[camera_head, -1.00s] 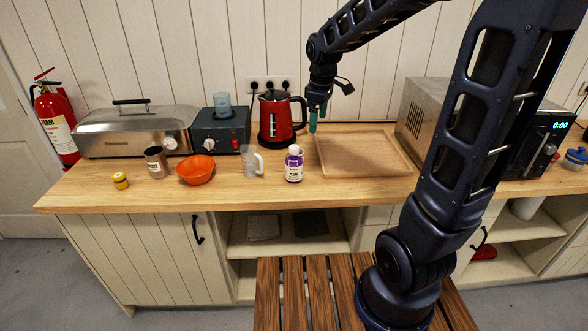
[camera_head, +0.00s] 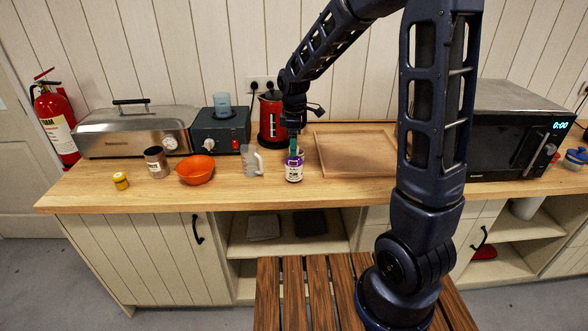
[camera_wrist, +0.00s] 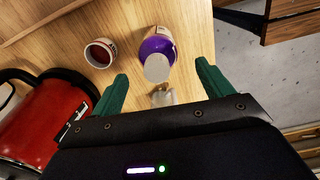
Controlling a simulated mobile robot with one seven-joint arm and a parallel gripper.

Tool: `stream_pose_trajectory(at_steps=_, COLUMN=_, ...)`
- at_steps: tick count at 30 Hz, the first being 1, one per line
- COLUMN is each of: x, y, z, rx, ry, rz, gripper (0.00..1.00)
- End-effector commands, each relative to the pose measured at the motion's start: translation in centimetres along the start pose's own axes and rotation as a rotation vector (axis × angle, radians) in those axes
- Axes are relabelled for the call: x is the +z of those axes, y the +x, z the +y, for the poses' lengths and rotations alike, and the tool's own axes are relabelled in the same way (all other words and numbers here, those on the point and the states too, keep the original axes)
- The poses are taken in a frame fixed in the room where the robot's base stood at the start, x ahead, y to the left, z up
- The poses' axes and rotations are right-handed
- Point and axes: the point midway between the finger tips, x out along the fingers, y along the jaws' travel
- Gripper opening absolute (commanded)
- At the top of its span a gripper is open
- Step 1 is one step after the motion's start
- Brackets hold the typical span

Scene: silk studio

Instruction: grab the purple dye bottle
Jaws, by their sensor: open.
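The purple dye bottle (camera_head: 294,172) stands upright on the wooden counter, with a white label and purple body. In the wrist view the bottle (camera_wrist: 158,50) is seen from above with its pale cap towards me. My gripper (camera_head: 293,146) is above the bottle, pointing down, and hides its top in the head view. In the wrist view my gripper (camera_wrist: 160,82) shows two green fingers apart with nothing held. The bottle lies beyond the fingertips, roughly in line with the gap; contact is not visible.
The clear jug (camera_head: 251,160) is to the left, the red kettle (camera_head: 271,120) behind. An orange bowl (camera_head: 196,170) sits further left. A wooden tray (camera_head: 355,172) lies right.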

Motion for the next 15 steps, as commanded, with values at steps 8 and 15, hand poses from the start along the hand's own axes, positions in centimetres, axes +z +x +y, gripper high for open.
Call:
stream_pose_trajectory(at_steps=8, x=0.0, y=3.1, z=0.4, rx=-0.002, ry=-0.001, rz=-0.001, gripper=0.79)
stream_pose_trajectory(at_steps=15, x=0.1, y=5.1, z=0.4, rx=0.001, ry=-0.001, rz=0.001, gripper=0.79)
